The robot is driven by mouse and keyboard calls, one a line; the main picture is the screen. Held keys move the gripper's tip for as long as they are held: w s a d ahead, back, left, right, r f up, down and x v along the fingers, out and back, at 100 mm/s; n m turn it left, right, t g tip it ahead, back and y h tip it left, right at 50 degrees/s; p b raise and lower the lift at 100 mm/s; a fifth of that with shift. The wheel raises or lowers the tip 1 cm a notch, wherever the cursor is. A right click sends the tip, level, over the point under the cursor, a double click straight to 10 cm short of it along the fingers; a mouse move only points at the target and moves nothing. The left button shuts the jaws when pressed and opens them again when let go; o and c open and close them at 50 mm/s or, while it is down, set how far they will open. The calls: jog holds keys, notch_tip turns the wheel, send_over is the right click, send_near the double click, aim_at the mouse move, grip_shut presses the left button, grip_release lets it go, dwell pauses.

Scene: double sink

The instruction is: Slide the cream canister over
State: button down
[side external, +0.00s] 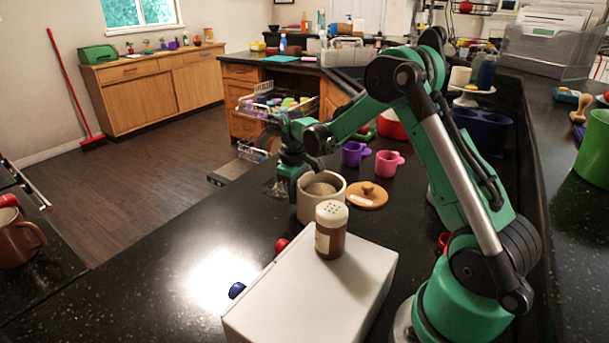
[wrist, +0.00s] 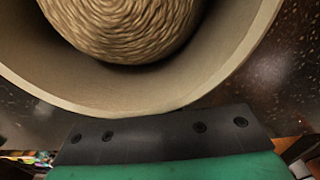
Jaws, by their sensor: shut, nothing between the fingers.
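The cream canister (side external: 308,206) stands upright and open on the dark counter in the side external view, its lower right part hidden behind a shaker. In the wrist view, the canister (wrist: 228,60) fills the upper part, with a tan, ridged rounded thing inside. My gripper (side external: 281,190) is low at the canister's left side, outside it, with its fingertips hard to make out. In the wrist view, my gripper (wrist: 158,132) is shut and empty, right by the near rim. I cannot tell whether it touches the wall.
A round wooden lid (side external: 367,197) lies right of the canister. Purple (side external: 353,153) and pink (side external: 388,164) cups stand behind. A shaker (side external: 330,236) stands on a white box (side external: 315,290) in front. The counter at front left is mostly clear.

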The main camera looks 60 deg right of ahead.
jog(key=s, duration=1.1)
jog(key=shift+s+d, duration=0.3)
jog(key=shift+d, duration=0.1)
jog(key=shift+w, duration=0.1)
jog(key=w, duration=0.4)
jog(key=shift+a, duration=0.15)
notch_tip(320, 180, up, 9)
jog(key=s+a+r+t, duration=0.1)
jog(key=a+t, duration=0.2)
jog(key=a, duration=0.5)
jog(key=s+a+r+t, duration=0.1)
jog(key=a+t, duration=0.3)
jog(key=a, duration=0.4)
jog(key=shift+s+a+r+m, duration=0.25)
jog(key=shift+s+r+m, duration=0.15)
jog(key=shift+r, duration=0.1)
